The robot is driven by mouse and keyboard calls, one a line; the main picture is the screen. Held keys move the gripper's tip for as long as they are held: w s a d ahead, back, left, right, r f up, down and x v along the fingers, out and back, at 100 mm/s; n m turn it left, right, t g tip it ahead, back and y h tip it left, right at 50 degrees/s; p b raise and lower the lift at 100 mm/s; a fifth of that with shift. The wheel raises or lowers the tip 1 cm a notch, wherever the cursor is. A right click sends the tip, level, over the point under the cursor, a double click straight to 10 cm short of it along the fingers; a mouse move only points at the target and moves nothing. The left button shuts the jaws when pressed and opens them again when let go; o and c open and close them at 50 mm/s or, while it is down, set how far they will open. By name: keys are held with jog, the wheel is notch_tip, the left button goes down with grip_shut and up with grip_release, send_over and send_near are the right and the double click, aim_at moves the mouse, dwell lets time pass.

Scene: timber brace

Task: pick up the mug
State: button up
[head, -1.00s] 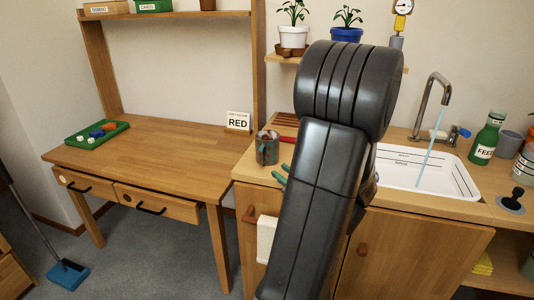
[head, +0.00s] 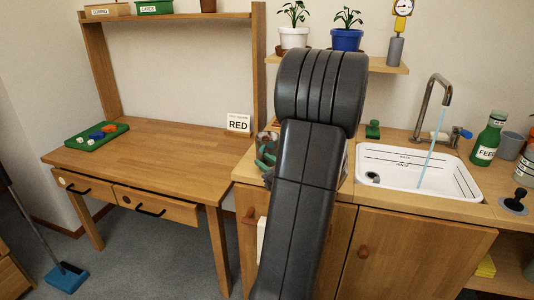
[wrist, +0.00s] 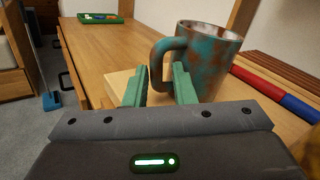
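The mug is teal with rusty brown patches and stands upright on the right in the wrist view (wrist: 212,55), its handle (wrist: 156,62) pointing left. In the head view the mug (head: 264,140) stands near the counter's left end, partly hidden by my arm and fingers. My gripper (wrist: 160,70) has two green fingers, set apart. The handle's outer side shows between them, with the right finger in front of the mug's body. I cannot tell whether either finger touches the handle.
The sink (head: 420,172) with running tap is to the right. A green object (head: 373,130) stands behind my arm. A red and blue bar (wrist: 275,92) lies right of the mug. The desk (head: 165,145) holds a green tray (head: 97,136) and a RED sign (head: 238,123); its middle is clear.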

grip_shut()
jog(key=shift+r, duration=0.1)
notch_tip(320, 180, up, 10)
jog(key=p, duration=0.3)
